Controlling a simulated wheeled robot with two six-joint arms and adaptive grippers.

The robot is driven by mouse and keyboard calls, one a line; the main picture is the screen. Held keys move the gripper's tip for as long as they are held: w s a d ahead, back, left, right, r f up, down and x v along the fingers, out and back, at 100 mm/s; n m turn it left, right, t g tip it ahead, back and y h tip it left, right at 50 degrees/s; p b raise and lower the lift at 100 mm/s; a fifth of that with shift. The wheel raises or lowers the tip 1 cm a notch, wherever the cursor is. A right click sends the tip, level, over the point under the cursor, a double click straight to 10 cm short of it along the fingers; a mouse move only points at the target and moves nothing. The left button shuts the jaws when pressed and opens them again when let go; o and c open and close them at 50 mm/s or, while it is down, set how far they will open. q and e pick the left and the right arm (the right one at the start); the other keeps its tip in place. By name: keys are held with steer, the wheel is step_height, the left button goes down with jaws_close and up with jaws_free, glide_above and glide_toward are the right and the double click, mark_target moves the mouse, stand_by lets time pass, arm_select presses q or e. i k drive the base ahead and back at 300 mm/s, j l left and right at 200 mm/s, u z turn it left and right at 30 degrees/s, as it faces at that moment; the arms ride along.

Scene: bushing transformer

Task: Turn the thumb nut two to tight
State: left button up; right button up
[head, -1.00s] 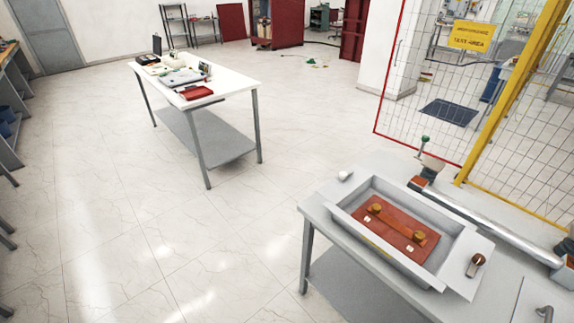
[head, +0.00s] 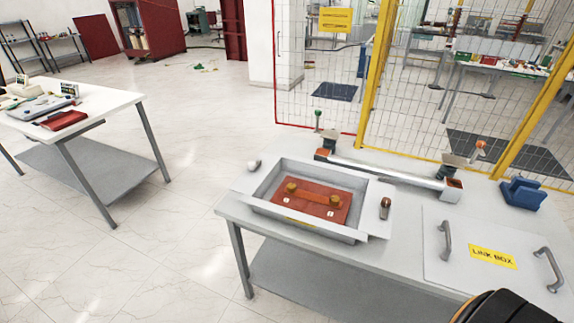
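An open grey link box (head: 262,205) stands on the near table. Inside it is a red-brown board (head: 312,212) with an orange-brown bar (head: 312,195) across it. A brass thumb nut (head: 291,187) sits at the left end of the bar. Another brass thumb nut (head: 334,200) sits at the right end. Small white labels lie in front of the nuts, too small to read, so I cannot tell which nut is number two. How tight either nut is cannot be seen. Neither of my grippers is in view.
On the grey table (head: 405,222), a lid marked LINK BOX (head: 445,262) with two handles lies at the right. A brown-topped piece (head: 385,208) stands by the box. A long bar (head: 390,172) and a blue object (head: 522,193) are behind. A wire fence (head: 300,95) stands beyond.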

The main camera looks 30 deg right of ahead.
mark_target(335, 200)
steer(key=z, duration=1.3)
steer(key=u, duration=0.15)
